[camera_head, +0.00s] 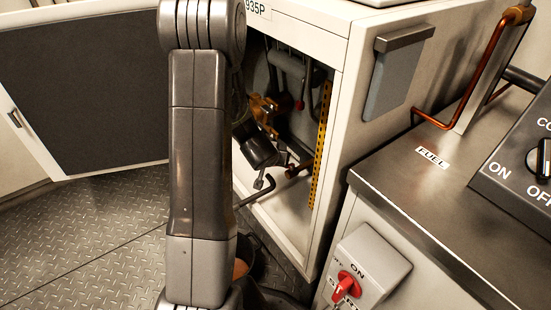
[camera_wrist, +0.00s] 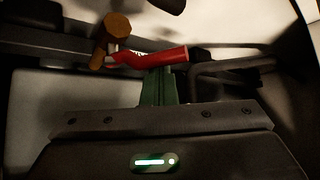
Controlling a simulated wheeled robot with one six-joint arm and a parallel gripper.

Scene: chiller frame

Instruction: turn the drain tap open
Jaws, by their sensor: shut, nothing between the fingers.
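The drain tap shows in the wrist view as a red lever handle (camera_wrist: 152,57) lying nearly level, on an orange-brown brass body (camera_wrist: 113,32) at its left end. My gripper (camera_wrist: 158,76) is shut and empty, its green fingers pointing up the picture at the lever. The fingertips are just below the lever's middle in the picture; I cannot tell whether they touch it. In the head view the tap's lever is not clearly visible, and my arm hides part of the cabinet opening.
The open white cabinet (camera_head: 333,160) holds brass fittings (camera_head: 264,107), dark pipes and a yellow perforated strip (camera_head: 321,145). A dark bent bar (camera_wrist: 235,66) lies right of the lever. The cabinet door (camera_head: 85,90) stands open left. A fuel bench (camera_head: 450,195) stands right.

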